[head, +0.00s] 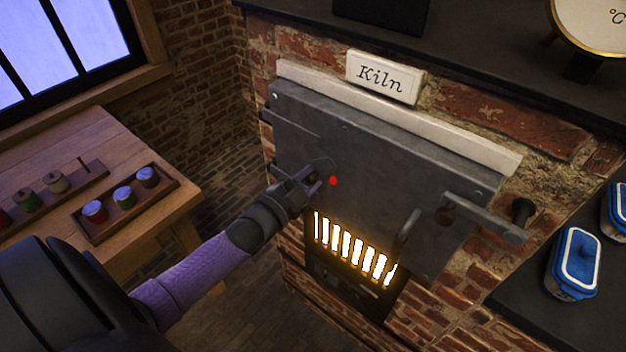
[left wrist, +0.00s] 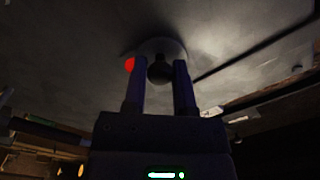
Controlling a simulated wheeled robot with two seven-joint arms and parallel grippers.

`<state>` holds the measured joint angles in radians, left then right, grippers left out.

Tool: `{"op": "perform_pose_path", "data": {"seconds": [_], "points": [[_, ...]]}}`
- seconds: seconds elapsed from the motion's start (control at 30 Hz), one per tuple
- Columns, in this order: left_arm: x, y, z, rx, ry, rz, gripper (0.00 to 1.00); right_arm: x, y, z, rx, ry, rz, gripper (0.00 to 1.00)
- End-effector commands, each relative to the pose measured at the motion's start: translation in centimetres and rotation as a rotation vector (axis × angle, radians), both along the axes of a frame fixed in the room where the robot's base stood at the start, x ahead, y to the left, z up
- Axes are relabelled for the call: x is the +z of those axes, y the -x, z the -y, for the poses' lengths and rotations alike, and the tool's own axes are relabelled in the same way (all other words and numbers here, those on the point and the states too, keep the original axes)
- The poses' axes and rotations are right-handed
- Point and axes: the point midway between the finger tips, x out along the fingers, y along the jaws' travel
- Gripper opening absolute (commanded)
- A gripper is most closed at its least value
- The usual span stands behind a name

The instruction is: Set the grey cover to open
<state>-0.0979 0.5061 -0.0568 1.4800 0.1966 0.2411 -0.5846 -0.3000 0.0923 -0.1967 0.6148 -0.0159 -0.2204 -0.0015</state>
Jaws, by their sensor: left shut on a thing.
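The grey cover (head: 385,155) is a wide metal plate on the front of the brick kiln, under the "Kiln" sign. It also fills the upper part of the left wrist view (left wrist: 225,50). My left gripper (head: 314,180) is at the left half of the cover. In the left wrist view its two fingers (left wrist: 160,88) stand on either side of a dark rounded knob (left wrist: 160,70) on the cover and are shut on it. A red dot (head: 333,181) shows on the cover beside the fingertips. My right gripper is not in view.
A glowing grate (head: 352,250) shows below the cover. A lever (head: 485,217) sticks out at the cover's right, near a curved handle (head: 408,232). A wooden table (head: 150,235) with trays of jars stands left. Blue lidded containers (head: 575,262) sit on a dark surface at right.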

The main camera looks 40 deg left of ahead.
Motion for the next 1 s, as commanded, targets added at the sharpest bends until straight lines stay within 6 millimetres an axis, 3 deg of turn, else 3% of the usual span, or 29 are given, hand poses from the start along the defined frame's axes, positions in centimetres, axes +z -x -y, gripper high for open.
{"op": "perform_pose_path", "data": {"seconds": [0.6, 1.0], "points": [[2.3, -0.2, -1.8, 0.001, -0.542, 0.043, 0.0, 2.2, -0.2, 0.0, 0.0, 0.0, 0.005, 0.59], [3.2, -0.2, -2.1, 0.002, -0.733, 0.059, 0.0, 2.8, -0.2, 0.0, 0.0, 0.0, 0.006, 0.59]]}}
